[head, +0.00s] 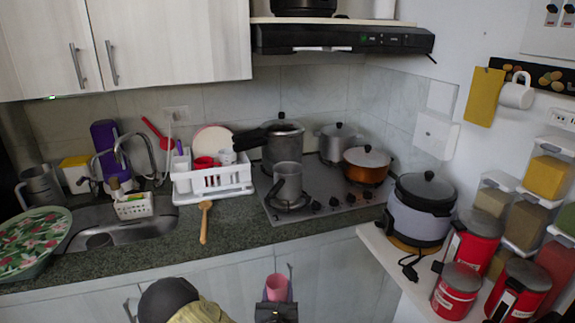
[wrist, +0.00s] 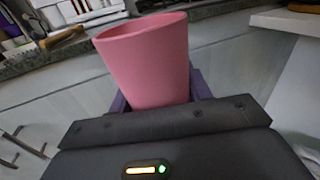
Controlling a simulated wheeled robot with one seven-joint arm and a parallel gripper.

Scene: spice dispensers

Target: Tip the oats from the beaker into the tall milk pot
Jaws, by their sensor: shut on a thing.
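A pink beaker (head: 277,286) is held in front of the counter, low in the head view; it fills the upper middle of the wrist view (wrist: 148,65). My gripper (head: 277,298) is shut on the beaker, with a purple finger on each side of it in the wrist view. The beaker looks about upright in the head view. Its inside is not clear, so I cannot see the oats. A tall grey pot (head: 287,183), which looks like the milk pot, stands on the front left of the hob, beyond and above the beaker in the head view, apart from it.
The hob (head: 340,203) also holds a lidded pressure cooker (head: 283,143), a grey pot (head: 338,143) and an orange pot (head: 367,167). A rice cooker (head: 420,215) and red canisters (head: 456,290) stand right.

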